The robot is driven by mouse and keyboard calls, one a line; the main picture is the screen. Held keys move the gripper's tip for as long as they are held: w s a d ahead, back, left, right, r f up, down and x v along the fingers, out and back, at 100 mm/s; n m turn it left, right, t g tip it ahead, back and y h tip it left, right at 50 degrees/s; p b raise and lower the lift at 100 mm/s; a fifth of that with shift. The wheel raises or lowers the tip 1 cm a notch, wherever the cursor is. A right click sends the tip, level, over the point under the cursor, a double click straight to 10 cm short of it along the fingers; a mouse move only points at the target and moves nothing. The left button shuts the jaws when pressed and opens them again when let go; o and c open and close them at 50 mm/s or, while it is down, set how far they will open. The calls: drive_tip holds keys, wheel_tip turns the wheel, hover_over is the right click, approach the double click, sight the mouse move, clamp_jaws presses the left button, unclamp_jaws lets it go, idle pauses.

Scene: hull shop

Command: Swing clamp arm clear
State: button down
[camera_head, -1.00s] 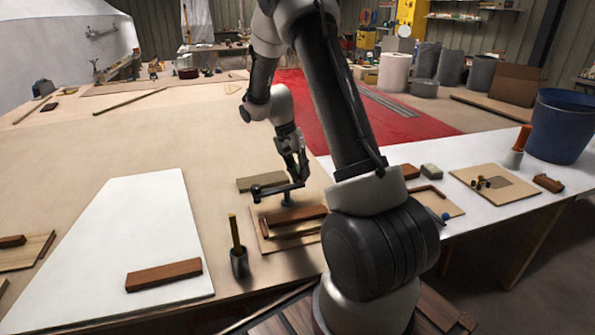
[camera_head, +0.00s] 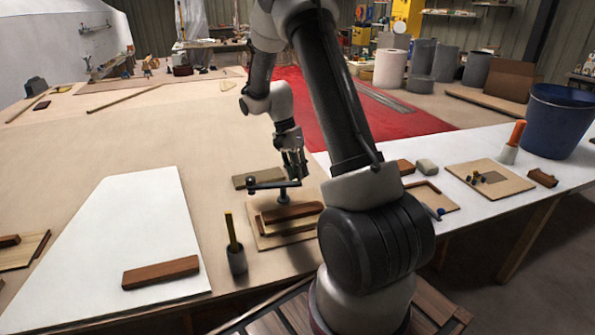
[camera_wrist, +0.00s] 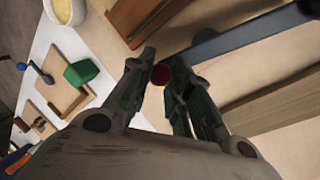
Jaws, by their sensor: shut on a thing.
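The clamp arm (camera_head: 270,184) is a dark flat bar held above a small wooden base board (camera_head: 255,240) near the table's front edge. Its left end has a dark knob, and a short stem shows under the bar. In the wrist view the bar (camera_wrist: 245,36) runs to the upper right from a round red knob (camera_wrist: 161,75). My gripper (camera_head: 297,177) is at the bar's right end. In the wrist view my gripper (camera_wrist: 162,66) has its fingers closed on either side of the red knob.
A red-brown block (camera_head: 292,212) lies on the base board under the arm. A cup with a yellow stick (camera_head: 236,259) stands just left of it. A grey-brown block (camera_head: 258,178) lies behind. A blue bucket (camera_head: 558,122) stands right.

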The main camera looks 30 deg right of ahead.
drive_tip(key=c, duration=1.3)
unclamp_jaws()
drive_tip(key=v, duration=1.2)
